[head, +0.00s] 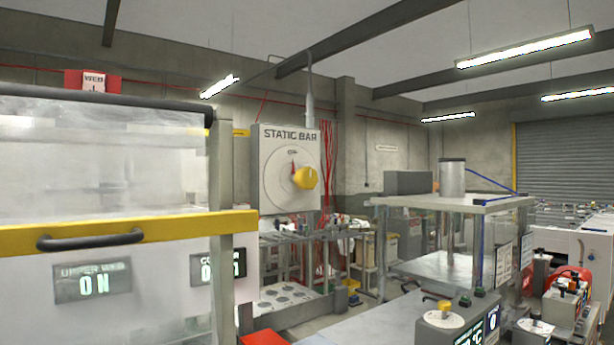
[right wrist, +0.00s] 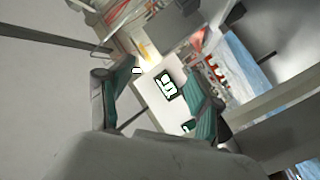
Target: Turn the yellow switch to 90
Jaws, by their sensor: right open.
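A large round yellow switch (head: 305,178) sits on a white dial on the grey STATIC BAR panel (head: 288,222) in the head view. A red pointer shows on the dial at the knob's upper left; the scale marks are too small to read. A smaller yellow knob (head: 445,306) is on a grey control box at the lower right. My right gripper (right wrist: 163,72) shows only in the right wrist view, open, with its teal-padded fingers apart and nothing between them that I can see held. Neither yellow knob is clearly visible there. My left gripper is out of view.
A cabinet with a yellow rail (head: 185,233) and black handle fills the left foreground. A bench with displays and a glass-walled machine (head: 455,200) stand at the right. Racks and red cables (head: 328,165) are near the panel. An upright post stands left of it.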

